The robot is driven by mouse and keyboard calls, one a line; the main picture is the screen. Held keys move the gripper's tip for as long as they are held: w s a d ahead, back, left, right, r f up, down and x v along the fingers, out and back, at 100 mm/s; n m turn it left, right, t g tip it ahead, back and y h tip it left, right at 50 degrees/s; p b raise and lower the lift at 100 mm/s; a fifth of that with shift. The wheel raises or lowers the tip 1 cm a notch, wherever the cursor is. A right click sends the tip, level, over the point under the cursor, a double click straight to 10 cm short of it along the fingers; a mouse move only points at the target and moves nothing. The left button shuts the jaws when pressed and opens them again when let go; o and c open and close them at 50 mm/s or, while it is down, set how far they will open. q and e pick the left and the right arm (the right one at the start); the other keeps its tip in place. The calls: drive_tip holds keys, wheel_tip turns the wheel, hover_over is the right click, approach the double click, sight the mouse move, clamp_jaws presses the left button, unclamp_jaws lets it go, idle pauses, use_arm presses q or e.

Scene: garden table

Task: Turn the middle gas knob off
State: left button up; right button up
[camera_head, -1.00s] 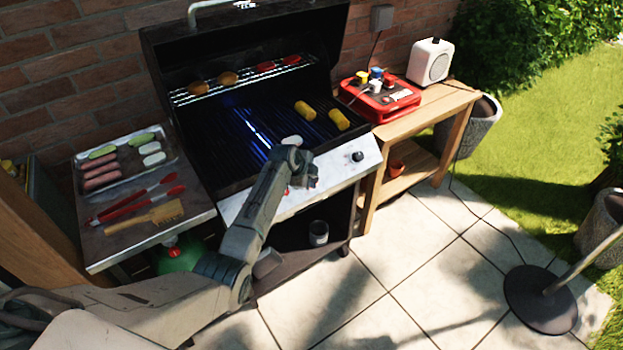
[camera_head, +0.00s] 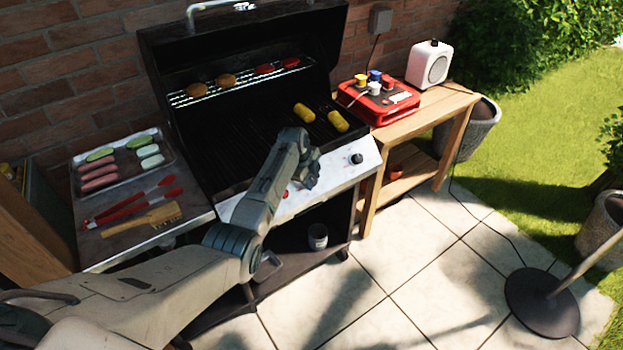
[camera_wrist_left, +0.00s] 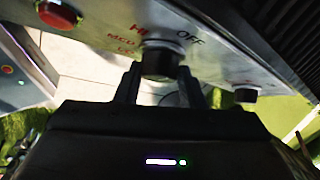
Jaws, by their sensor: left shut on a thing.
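The grill's steel control panel (camera_head: 338,172) runs along its front. My left gripper (camera_head: 309,178) is at the middle of this panel in the head view, hiding the middle knob. In the left wrist view, my left gripper (camera_wrist_left: 160,80) is shut on the black middle knob (camera_wrist_left: 161,60), one finger on each side. Lettering with HI and OFF shows on the panel around it. I cannot read which way the knob points. The grill grate (camera_head: 230,145) shows no blue flame where it is visible. My right gripper is not in view.
The right knob (camera_head: 356,158) also shows in the left wrist view (camera_wrist_left: 246,95). A red button or light (camera_wrist_left: 58,14) is on the panel's other side. Two yellow corn pieces (camera_head: 338,121) lie on the grate. A tray (camera_head: 163,172) of food and tongs (camera_head: 140,200) rest on the side shelf.

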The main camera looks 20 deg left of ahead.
use_arm(q)
drive_tip(key=shift+s+f, duration=0.1)
drive_tip(key=shift+f, duration=0.05)
drive_tip(key=o, duration=1)
drive_tip(key=shift+a+r, duration=0.15)
drive_tip(key=shift+r, duration=0.45)
drive_tip(key=b+v, duration=0.1)
drive_tip(key=v, duration=0.8)
drive_tip(key=shift+s+a+r+b, duration=0.1)
drive_tip(key=shift+s+r+b, duration=0.05)
drive_tip(key=shift+r+b, duration=0.2)
drive_tip(key=shift+f, duration=0.1)
